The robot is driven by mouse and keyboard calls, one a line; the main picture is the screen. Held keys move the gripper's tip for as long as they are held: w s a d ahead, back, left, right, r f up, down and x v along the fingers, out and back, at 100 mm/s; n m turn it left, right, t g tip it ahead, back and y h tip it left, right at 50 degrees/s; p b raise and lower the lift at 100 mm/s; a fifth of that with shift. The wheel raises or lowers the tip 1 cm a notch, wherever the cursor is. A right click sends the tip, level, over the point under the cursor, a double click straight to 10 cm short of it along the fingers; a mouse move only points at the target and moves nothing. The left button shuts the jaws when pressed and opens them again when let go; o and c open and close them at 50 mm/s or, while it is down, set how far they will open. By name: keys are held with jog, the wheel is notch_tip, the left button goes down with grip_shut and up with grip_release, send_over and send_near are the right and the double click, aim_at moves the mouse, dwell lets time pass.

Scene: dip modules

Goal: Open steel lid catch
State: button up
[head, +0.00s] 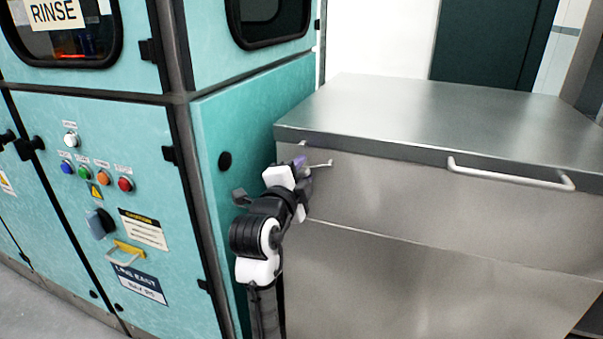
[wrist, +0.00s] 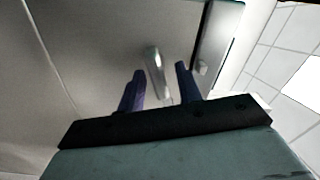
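The steel lid (head: 430,112) lies closed on a large steel cabinet (head: 430,200) in the head view. The catch (head: 321,164), a small pale metal lever, sticks out from the cabinet front just below the lid's left end. My gripper (head: 303,168) is at the catch, partly hidden by my own wrist. In the wrist view the purple fingers of my gripper (wrist: 160,69) are apart, with the catch lever (wrist: 153,60) between them. A gap shows on both sides of the lever.
A long bar handle (head: 510,176) runs along the lid's front edge. A teal machine (head: 245,110) with buttons and a RINSE sign stands close on the left, beside my arm. Some floor (head: 30,300) shows at the bottom left.

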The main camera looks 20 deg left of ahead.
jog(key=s, duration=1.3)
jog(key=shift+s+a+b, duration=0.2)
jog(key=shift+s+b, duration=0.15)
jog(key=shift+b, duration=0.1)
